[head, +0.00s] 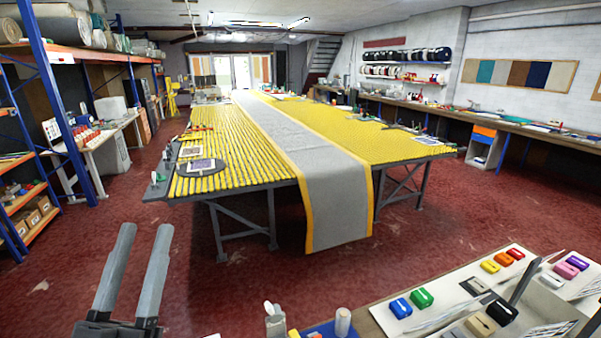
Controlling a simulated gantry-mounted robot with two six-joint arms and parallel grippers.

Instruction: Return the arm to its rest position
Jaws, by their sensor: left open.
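My left gripper (139,258) shows at the lower left of the head view. Its two grey fingers point up and stand apart, with nothing between them. Red floor shows behind and between the fingers. The gripper is apart from the long yellow-slatted table (245,170). My right gripper is not in view.
A grey rug with yellow edging (338,205) runs along the table and hangs over its front end. A bench (385,315) at the lower right holds several coloured clips or tools, including a green one (422,298). Blue-framed shelves (60,110) stand left. Red floor (230,285) is clear between.

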